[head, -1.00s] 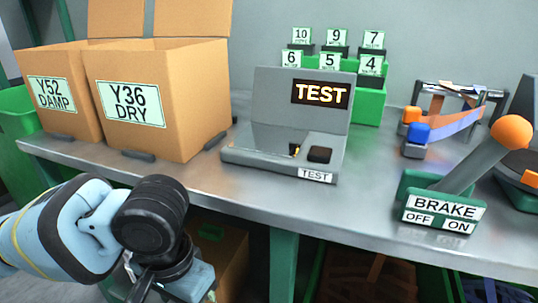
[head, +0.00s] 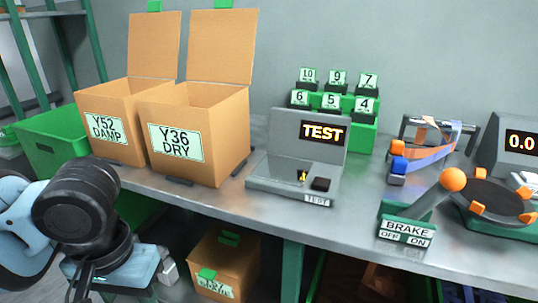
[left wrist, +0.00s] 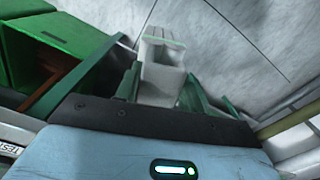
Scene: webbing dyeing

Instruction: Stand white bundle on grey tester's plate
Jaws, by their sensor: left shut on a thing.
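The grey tester (head: 322,160) stands on the bench with a lit TEST display on its upright back. Its flat plate (head: 275,183) looks bare apart from a small yellow-and-black part and a dark pad at its right. The white bundle (left wrist: 163,68) is between the fingers of my left gripper (left wrist: 160,88), which is shut on it. In the head view the left gripper (head: 165,272) is low at the lower left, below and in front of the bench edge, well apart from the tester. Only a pale bit of the bundle shows there. My right gripper is not in view.
A brake lever (head: 430,205) stands to the right. A lower box (head: 222,262) sits under the bench.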

